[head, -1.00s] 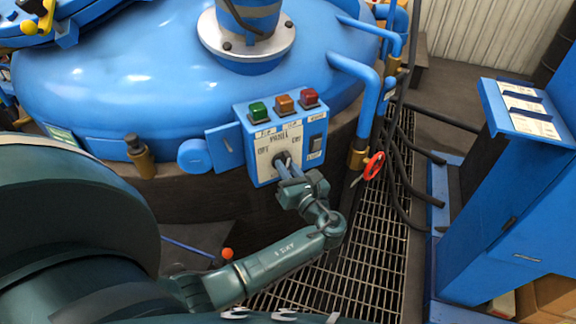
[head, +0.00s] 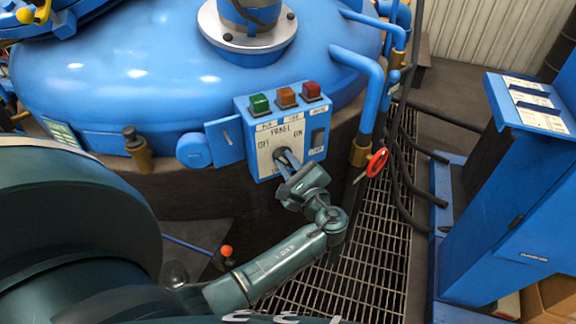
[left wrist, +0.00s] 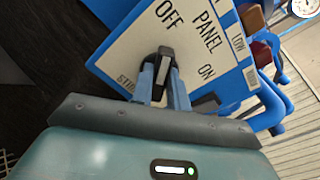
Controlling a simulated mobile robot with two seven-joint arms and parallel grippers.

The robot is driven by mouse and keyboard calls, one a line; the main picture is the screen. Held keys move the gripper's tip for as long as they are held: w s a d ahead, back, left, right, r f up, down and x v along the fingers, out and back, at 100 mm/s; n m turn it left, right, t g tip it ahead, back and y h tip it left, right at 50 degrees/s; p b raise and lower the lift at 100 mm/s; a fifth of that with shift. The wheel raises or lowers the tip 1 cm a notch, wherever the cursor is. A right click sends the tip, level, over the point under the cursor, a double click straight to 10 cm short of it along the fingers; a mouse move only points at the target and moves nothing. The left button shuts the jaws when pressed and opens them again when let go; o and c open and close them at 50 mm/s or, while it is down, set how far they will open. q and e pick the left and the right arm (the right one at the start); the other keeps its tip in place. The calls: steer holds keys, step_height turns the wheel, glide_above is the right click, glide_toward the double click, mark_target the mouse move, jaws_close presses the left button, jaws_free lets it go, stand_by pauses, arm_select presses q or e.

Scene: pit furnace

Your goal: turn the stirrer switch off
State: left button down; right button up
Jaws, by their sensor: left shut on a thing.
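The stirrer switch is a black knob with a pale stripe, on the white plate of the blue panel box (head: 240,118). In the left wrist view the knob (left wrist: 165,68) points up the picture, toward the OFF lettering; ON is to the right. My left gripper (head: 286,163) reaches the panel from below. Its two blue fingers (left wrist: 162,88) are shut on the knob, one on each side. In the head view the fingers and wrist partly hide the knob and the lower label. My right gripper is not in view.
Green (head: 259,104), orange and red buttons top the panel box, with a black rocker (head: 318,137) on its right. The blue vessel (head: 150,75) is behind. Grating (head: 350,265) covers the floor below.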

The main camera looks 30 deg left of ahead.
arm_select(q)
steer(key=shift+n, duration=0.5)
steer(key=shift+n+b, duration=0.3)
steer(key=shift+r, duration=0.1)
steer(key=c, duration=1.4)
jaws_free()
steer(key=shift+o, duration=0.2)
